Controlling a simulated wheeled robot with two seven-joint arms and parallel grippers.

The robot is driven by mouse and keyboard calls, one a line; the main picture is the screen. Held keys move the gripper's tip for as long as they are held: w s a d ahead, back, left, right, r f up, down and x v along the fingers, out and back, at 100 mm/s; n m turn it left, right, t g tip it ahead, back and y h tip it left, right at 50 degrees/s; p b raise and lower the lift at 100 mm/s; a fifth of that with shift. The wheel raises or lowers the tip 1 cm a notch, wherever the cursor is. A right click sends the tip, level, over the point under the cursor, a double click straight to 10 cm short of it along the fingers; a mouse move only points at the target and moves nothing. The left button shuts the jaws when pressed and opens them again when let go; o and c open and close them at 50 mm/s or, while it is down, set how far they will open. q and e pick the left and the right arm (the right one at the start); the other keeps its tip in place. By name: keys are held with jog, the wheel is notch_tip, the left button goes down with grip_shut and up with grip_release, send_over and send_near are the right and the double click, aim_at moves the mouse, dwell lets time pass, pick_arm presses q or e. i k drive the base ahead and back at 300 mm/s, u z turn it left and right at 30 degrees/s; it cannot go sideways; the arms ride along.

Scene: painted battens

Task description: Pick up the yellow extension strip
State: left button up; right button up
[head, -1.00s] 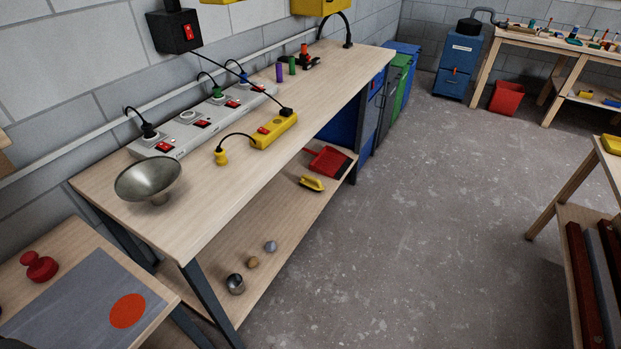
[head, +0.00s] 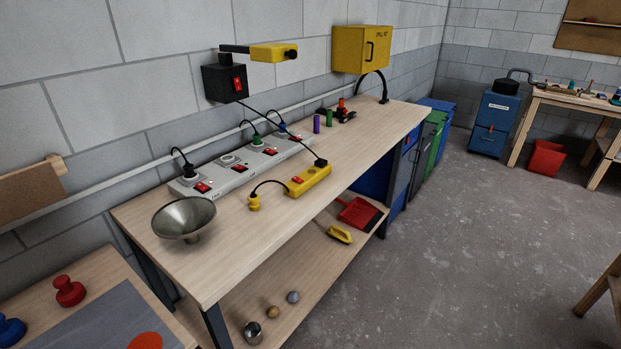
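The yellow extension strip (head: 309,180) lies on the wooden workbench (head: 255,227) near its front edge. It has a red switch at its left end. A black plug (head: 321,162) sits at its far end, with a black cable running up to a black wall box (head: 224,83) with a red switch. A short black cord arcs from the strip's near end to a yellow plug (head: 254,202) on the bench. Neither of my grippers is in view.
A grey socket strip (head: 240,165) with several plugs lies behind it along the wall. A metal funnel-like bowl (head: 184,218) stands on the bench's near end. A red dustpan (head: 358,213) and yellow brush (head: 340,233) lie on the lower shelf.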

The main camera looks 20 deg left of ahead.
aim_at(317, 172)
jog(key=z, duration=0.55)
jog(key=k, duration=0.65)
jog(key=z, duration=0.55)
jog(key=i, duration=3.85)
jog(key=u, duration=0.75)
jog(key=i, duration=1.05)
jog(key=u, duration=2)
jog(key=i, duration=0.95)
jog(key=u, duration=0.75)
